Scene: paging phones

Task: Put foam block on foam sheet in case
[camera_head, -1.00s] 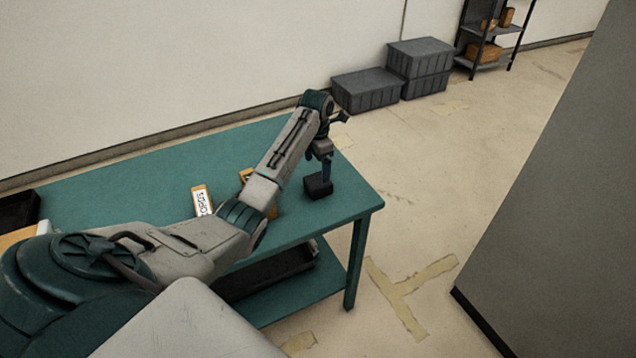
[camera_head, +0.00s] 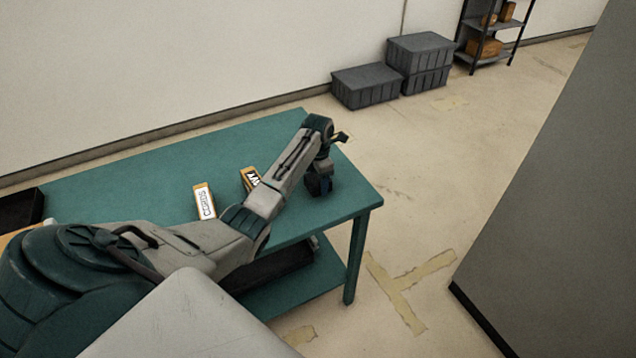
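My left gripper (camera_head: 320,186) points down low over the right end of the green table (camera_head: 345,205). A dark shape beside its fingers looks like the dark block, but the two blend together. I cannot tell whether the fingers are open or shut on it. A black open container (camera_head: 22,207) stands at the table's left end, partly cut off by the frame; I cannot tell whether it is the case. No foam sheet can be made out. My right gripper is not in view.
A black tray (camera_head: 280,268) is on the lower shelf. Grey bins (camera_head: 367,87) stand on the floor behind. The table's back half is clear.

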